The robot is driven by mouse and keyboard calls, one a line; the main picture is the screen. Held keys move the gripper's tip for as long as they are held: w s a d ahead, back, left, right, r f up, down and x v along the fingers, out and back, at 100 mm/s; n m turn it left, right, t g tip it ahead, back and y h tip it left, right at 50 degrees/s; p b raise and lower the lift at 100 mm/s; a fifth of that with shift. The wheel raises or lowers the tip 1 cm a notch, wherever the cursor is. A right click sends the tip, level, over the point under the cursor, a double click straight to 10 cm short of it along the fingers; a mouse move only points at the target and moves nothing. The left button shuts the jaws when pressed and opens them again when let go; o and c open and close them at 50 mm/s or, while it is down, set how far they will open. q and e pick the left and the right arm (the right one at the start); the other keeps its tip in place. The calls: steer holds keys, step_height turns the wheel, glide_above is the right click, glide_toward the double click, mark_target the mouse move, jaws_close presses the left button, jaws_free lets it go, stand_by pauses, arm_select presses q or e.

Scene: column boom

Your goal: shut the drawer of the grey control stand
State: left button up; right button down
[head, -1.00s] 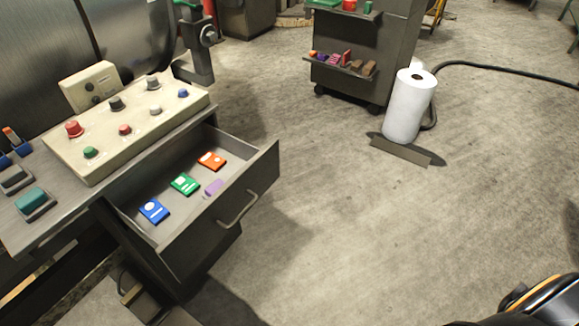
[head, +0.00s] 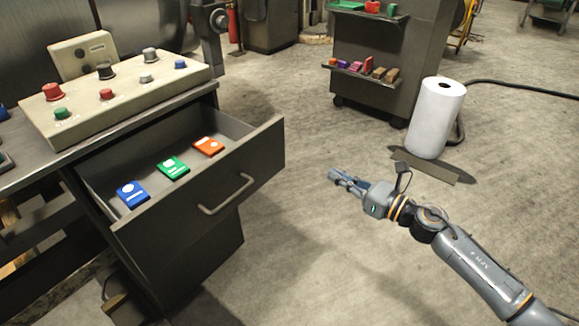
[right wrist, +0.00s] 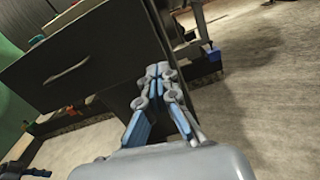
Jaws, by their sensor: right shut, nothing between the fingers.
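The drawer (head: 187,214) of the grey control stand (head: 160,262) is pulled well out. Inside it lie a blue card (head: 132,194), a green card (head: 173,167) and an orange card (head: 208,146). The drawer front carries a bar handle (head: 226,195). My right gripper (head: 335,174) is shut and empty, in the air to the right of the drawer front, apart from it in the head view. In the right wrist view the gripper (right wrist: 157,72) shows in front of the stand, with the drawer front and its handle (right wrist: 68,73) to the left. My left gripper is out of view.
A control panel (head: 120,105) with several knobs stands on top of the stand. A white paper roll (head: 436,118) stands on the floor at the right, with a dark hose behind it. A dark cart (head: 375,60) stands at the back. The floor before the drawer is clear.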

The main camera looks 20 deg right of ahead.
steer(key=a+r+n, duration=0.1)
steer(key=n, duration=0.1)
steer(key=p, duration=0.1)
glide_toward(282, 149)
steer(key=shift+y, duration=0.3)
steer(key=x, duration=0.6)
steer(key=shift+w, duration=0.4)
steer(key=shift+w+a, duration=0.25)
steer(key=shift+a, duration=0.1)
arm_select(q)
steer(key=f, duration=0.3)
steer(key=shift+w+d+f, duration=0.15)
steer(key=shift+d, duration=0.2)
